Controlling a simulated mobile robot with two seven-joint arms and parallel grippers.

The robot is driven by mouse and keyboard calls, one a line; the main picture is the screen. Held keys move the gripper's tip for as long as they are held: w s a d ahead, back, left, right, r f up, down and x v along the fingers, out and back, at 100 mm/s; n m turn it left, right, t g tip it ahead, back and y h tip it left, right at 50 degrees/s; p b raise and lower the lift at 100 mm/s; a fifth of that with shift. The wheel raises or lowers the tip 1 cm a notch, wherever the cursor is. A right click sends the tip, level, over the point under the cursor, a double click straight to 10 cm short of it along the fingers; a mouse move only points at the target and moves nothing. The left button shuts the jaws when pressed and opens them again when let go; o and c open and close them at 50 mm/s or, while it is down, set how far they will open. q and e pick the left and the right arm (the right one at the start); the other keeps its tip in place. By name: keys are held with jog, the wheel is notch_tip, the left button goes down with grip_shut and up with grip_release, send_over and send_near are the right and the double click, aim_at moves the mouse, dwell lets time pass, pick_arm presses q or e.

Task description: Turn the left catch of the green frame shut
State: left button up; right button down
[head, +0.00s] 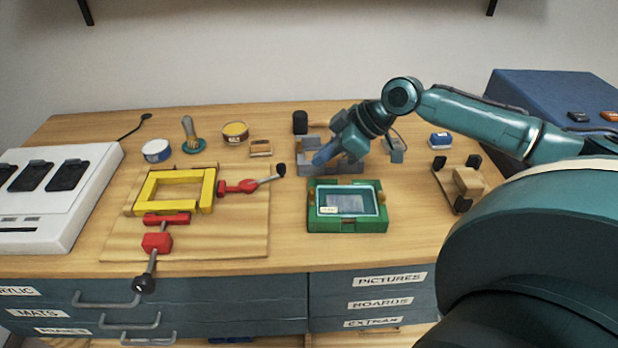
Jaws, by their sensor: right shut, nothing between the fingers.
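The green frame (347,224) lies flat on the wooden bench, right of the middle, with a pale-rimmed pane and a small white label inside it. Its left catch (312,198) is a small brass-coloured piece on the left side. A similar right catch (381,197) sits on the right side. Both are too small to tell how they are turned. My right gripper (322,158) is shut and empty, just behind the frame's far left corner and apart from the left catch. My left gripper is not in view.
A grey fixture (349,168) stands close behind the frame, partly hidden by my right gripper. A yellow frame (160,179) with red clamps (157,243) lies on a board to the left. A wooden block (468,181) in a holder stands right. Bench around the green frame's front is clear.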

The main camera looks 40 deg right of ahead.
aim_at(310, 188)
jog(key=p+x, duration=0.1)
jog(key=x, duration=0.9)
jog(key=shift+a, duration=0.1)
jog(key=s+d, duration=0.1)
jog(key=s+d+p, duration=0.1)
jog(key=shift+s+d+f, duration=0.15)
jog(key=shift+d+f, duration=0.1)
jog(key=shift+d, duration=0.05)
jog(key=shift+s+d+f+p, duration=0.1)
jog(key=shift+s+d+p, duration=0.15)
jog(key=shift+p, duration=0.05)
